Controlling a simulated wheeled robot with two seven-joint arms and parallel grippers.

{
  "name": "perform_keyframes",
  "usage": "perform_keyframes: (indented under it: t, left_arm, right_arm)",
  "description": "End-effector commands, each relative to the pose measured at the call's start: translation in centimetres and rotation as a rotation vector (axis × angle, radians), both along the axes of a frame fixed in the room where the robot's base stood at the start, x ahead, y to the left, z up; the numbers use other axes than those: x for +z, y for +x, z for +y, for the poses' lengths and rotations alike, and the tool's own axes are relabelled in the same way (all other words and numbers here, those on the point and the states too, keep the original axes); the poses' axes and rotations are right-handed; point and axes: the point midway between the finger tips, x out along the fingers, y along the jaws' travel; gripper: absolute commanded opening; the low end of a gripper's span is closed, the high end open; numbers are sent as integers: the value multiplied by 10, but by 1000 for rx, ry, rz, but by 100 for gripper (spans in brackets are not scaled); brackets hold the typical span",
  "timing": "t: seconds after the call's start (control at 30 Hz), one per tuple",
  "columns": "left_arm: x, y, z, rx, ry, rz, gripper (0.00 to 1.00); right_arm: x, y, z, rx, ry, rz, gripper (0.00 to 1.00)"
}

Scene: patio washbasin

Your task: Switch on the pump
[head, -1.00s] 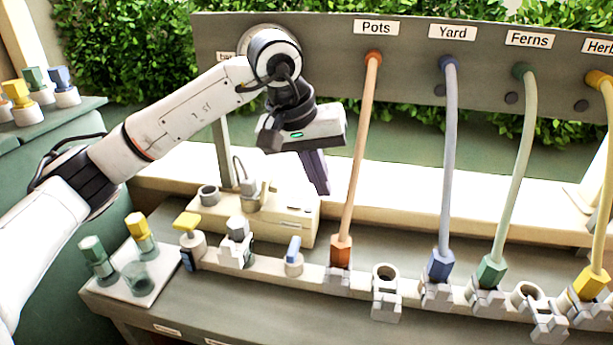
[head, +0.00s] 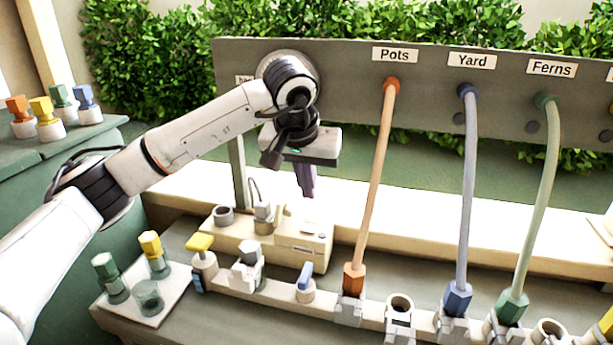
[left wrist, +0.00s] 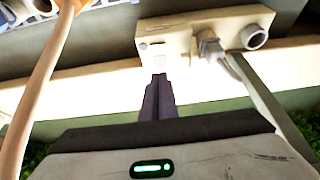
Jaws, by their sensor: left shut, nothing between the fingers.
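A cream box (head: 304,239), which looks like the pump unit, stands on the bench behind the row of fittings. A grey plug with a cable (head: 263,217) and a round grey socket (head: 223,216) are on its left part. The box also shows in the left wrist view (left wrist: 185,35), with small markings on its face too small to read. My left gripper (head: 308,190) is shut and empty, its purple fingers pointing down above the box. In the left wrist view the fingertips (left wrist: 159,80) appear just short of the box; contact cannot be told. My right gripper is not in view.
Hoses labelled Pots (head: 372,190), Yard (head: 462,200) and Ferns (head: 532,205) hang to the right of my left gripper. A rail with yellow (head: 200,243) and blue-handled (head: 305,276) valves runs in front. A white tray (head: 165,305) holds fittings at left.

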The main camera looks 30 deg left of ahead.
Motion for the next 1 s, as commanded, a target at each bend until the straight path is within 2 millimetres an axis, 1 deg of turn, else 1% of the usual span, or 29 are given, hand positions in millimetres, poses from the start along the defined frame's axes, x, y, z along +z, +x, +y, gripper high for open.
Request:
perform_keyframes:
  t: [0.03, 0.2, 0.4, 0.5, 0.6, 0.9, 0.97, 1.0]
  left_arm:
    - [-12, 4, 1, 0, 0, 5, 0]
    - [-43, 18, 4, 0, -1, 4, 0]
    - [-68, 29, 7, 0, -1, 1, 0]
    - [-75, 32, 8, -1, -1, 1, 0]
    - [-78, 34, 8, -1, 0, -1, 0]
    - [-78, 34, 9, 0, -1, 0, 0]
    - [-77, 32, 13, 5, -2, 8, 0]
    - [-77, 31, 19, 16, -5, 20, 0]
  right_arm:
    - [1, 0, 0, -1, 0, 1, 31]
    - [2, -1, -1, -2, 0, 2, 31]
    - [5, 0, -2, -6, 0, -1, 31]
    - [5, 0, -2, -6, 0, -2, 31]
    - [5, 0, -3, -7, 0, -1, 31]
    - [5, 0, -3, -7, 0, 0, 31]
    - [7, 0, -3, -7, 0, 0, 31]
    - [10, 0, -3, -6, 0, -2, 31]
